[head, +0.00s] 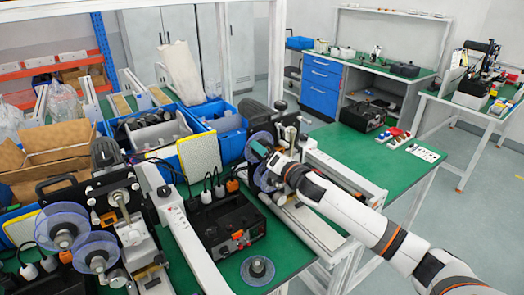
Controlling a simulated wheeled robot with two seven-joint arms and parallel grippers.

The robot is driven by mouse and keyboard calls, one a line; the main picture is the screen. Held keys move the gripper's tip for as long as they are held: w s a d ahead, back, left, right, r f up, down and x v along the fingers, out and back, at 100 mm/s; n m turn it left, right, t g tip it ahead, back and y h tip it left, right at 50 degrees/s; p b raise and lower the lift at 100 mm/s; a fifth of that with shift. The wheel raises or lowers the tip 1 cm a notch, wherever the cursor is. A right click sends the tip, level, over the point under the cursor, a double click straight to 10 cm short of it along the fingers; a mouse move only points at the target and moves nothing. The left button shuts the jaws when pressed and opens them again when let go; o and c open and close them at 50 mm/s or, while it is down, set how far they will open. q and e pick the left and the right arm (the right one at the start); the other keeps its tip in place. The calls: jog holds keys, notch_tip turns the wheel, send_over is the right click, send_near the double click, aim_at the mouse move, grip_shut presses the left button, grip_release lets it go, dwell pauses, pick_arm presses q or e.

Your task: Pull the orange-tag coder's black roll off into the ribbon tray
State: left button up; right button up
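Two coders with clear blue reel discs stand on the green table. The near coder (118,200) is at the left front, with its discs (95,251) facing me. The far coder (287,128) is at the middle, partly hidden by my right arm. My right gripper (272,167) is at the far coder's blue discs (261,142), close against them. Its fingers are too small and covered to tell if they hold anything. My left gripper is not in view.
A black box with orange connectors (228,222) stands between the coders. A loose clear disc with a dark hub (257,271) lies at the front. Blue bins (222,128) and cardboard (50,155) fill the back left. White rails (190,245) cross the green table.

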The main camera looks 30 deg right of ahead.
jog(key=c, duration=0.9)
jog(key=shift+s, duration=0.15)
jog(key=shift+s+d, duration=0.2)
jog(key=shift+s, duration=2.4)
